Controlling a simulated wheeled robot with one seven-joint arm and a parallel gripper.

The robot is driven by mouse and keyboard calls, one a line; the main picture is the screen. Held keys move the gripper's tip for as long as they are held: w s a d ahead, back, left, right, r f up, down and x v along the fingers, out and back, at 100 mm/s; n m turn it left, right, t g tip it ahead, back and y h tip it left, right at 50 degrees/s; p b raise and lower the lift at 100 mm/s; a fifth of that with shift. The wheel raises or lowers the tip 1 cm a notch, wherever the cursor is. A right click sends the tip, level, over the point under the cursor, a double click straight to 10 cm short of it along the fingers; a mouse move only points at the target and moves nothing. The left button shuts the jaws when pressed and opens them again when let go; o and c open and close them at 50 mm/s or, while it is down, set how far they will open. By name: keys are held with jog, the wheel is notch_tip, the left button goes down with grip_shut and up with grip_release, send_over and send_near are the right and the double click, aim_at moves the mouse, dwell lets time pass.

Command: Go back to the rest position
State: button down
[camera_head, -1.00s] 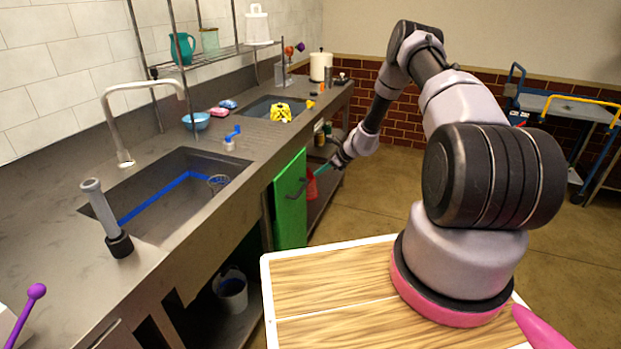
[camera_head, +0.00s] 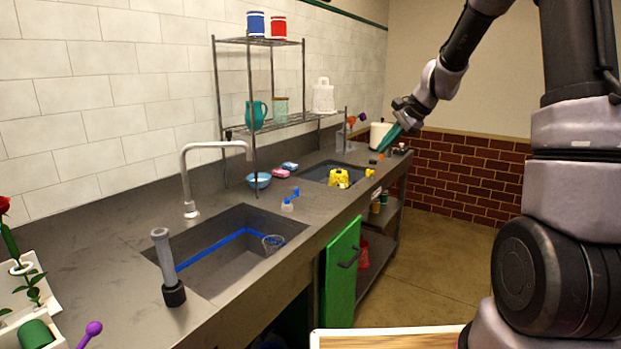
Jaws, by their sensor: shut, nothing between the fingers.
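My gripper (camera_head: 389,138) is at the upper right of the head view, at the end of my raised arm. Its teal fingers are shut with nothing between them and point down and left. In the picture the fingertips lie in front of the far end of the counter, near a white paper roll (camera_head: 379,134). They look clear of the things there, though the exact gap cannot be told.
The counter (camera_head: 120,250) holds a near sink (camera_head: 235,279), a tall faucet (camera_head: 188,175), a blue bowl (camera_head: 259,181) and a yellow object (camera_head: 339,178). A wire shelf (camera_head: 285,124) stands behind. A green door (camera_head: 341,275) hangs open below. The floor (camera_head: 440,270) at right is clear.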

jog(key=s+r+n+t+h, duration=0.1)
jog(key=s+r+n, duration=0.2)
jog(key=s+r, duration=0.4)
jog(key=s+r+n+h, duration=0.15)
jog(key=s+r, duration=0.35)
jog(key=s, duration=0.5)
jog(key=s+d+r+n+t+h, duration=0.1)
jog(key=s+d+n, duration=0.2)
jog(key=s, duration=1.1)
jog(key=shift+d+n+t, duration=0.15)
jog(key=shift+n+t, duration=0.25)
jog(key=shift+n, duration=0.15)
jog(key=shift+s, duration=0.1)
